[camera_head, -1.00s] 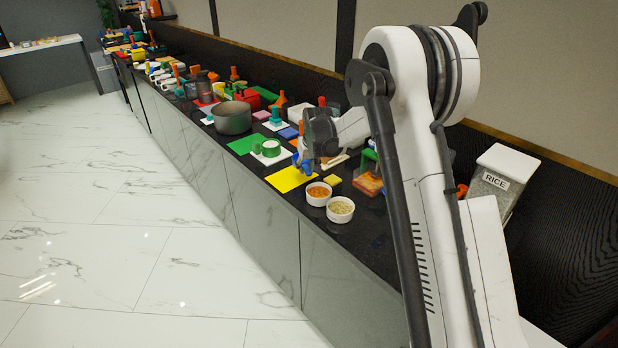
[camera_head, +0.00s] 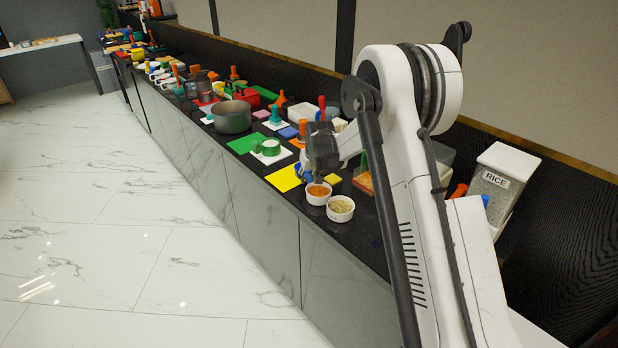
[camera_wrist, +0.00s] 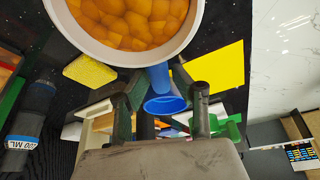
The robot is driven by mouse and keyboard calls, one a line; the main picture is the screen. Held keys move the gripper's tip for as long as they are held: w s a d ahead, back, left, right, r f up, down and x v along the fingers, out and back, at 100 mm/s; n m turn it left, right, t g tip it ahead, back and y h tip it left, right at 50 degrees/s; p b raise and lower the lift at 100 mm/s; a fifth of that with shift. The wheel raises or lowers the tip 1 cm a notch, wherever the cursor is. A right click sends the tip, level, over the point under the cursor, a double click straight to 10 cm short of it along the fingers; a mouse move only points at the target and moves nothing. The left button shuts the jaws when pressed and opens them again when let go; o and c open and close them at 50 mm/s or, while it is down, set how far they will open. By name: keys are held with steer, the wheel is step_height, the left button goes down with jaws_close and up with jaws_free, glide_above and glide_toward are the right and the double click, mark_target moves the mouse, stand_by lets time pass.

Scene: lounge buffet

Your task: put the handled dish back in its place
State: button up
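A white dish (camera_wrist: 122,52) filled with orange pieces is at the top of the wrist view, cut off by the edge. A blue handle (camera_wrist: 160,78) shows just below its rim. In the head view a white dish of orange food (camera_head: 318,194) stands on the counter in front of my gripper (camera_head: 309,165). My gripper's dark fingers (camera_wrist: 160,88) lie on both sides of the blue handle in the wrist view. I cannot tell whether they press on it. The head view does not show the fingertips clearly.
A second white bowl (camera_head: 340,209) stands beside the dish, near the counter's front edge. A yellow mat (camera_head: 284,179) lies to the left and a yellow block (camera_head: 332,179) behind. A green roll (camera_head: 268,148), a pot (camera_head: 231,117) and a rice container (camera_head: 497,183) also stand here.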

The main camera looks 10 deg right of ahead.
steer(key=shift+o, duration=1)
steer(key=shift+r, duration=0.2)
